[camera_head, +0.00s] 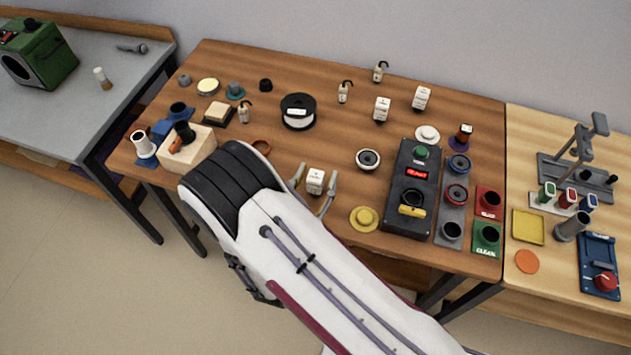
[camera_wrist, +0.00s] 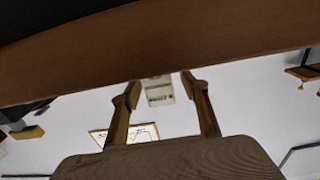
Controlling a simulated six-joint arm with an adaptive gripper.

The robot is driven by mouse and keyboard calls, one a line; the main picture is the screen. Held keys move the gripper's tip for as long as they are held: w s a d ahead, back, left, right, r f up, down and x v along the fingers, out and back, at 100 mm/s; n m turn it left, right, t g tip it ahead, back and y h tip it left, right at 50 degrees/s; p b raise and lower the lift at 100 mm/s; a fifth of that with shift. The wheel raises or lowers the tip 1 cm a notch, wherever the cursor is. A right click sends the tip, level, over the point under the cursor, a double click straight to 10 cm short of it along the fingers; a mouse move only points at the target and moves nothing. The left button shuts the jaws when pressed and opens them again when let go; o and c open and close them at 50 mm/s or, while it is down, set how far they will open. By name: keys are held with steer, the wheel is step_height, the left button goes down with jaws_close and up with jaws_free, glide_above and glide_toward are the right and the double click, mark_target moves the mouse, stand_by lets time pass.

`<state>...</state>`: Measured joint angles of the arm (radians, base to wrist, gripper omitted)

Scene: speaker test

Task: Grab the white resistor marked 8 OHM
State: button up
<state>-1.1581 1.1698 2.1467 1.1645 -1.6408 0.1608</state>
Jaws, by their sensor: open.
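A white block-shaped resistor (camera_head: 315,181) with small dark print is between the two fingers of my gripper (camera_head: 317,175) in the head view. The print is too small to read for certain. The block also shows in the wrist view (camera_wrist: 158,91), between the fingertips (camera_wrist: 161,86), with a gap on each side. My gripper is open around it. Two similar white blocks, one (camera_head: 382,109) and another (camera_head: 421,98), stand farther back on the table. Their markings are also unreadable.
A black spool (camera_head: 298,112), a speaker driver (camera_head: 368,159) and a yellow round piece (camera_head: 364,218) are nearby on the wooden table (camera_head: 330,137). A dark control box (camera_head: 409,167) stands to the right.

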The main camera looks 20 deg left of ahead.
mark_target(316, 174)
stand_by(0.4)
steer(key=c, duration=1.2)
steer(key=shift+c, duration=0.2)
steer(key=shift+r, duration=0.1)
steer(key=shift+r, duration=4.85)
